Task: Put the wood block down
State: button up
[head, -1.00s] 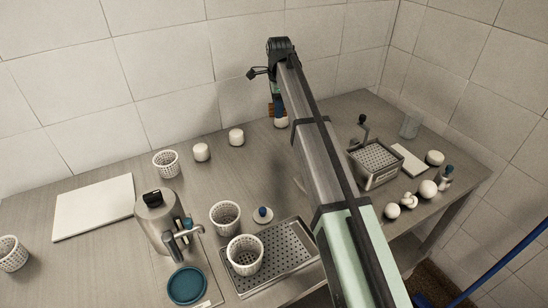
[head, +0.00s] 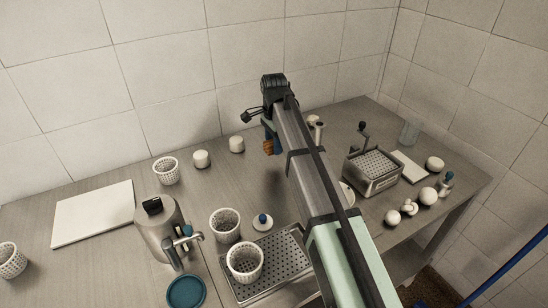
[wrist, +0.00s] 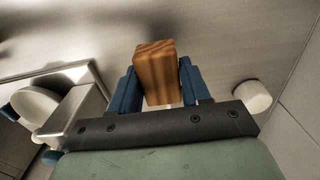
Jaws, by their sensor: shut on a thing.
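The wood block (wrist: 155,72) is brown with visible grain. In the wrist view it is between the two blue fingers of my gripper (wrist: 157,85), which is shut on it. In the head view the block (head: 268,147) shows just below my gripper (head: 268,132), partly hidden by the arm. The block appears to be held above the metal table (head: 110,200); the exact height cannot be told.
Two white round pieces (head: 237,144) (head: 201,158) stand left of the gripper. A perforated basket (head: 166,170) is further left. More baskets (head: 225,225) (head: 245,262), a drip tray (head: 285,262) and a steel jug (head: 160,225) are nearer. A perforated box (head: 373,172) stands right.

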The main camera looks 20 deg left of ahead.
aim_at(274, 164)
jog(key=shift+f, duration=2.85)
jog(key=shift+f, duration=0.1)
jog(key=o, duration=1.1)
jog(key=shift+c, duration=0.2)
notch_tip(274, 164, up, 12)
jog(key=shift+r, duration=0.1)
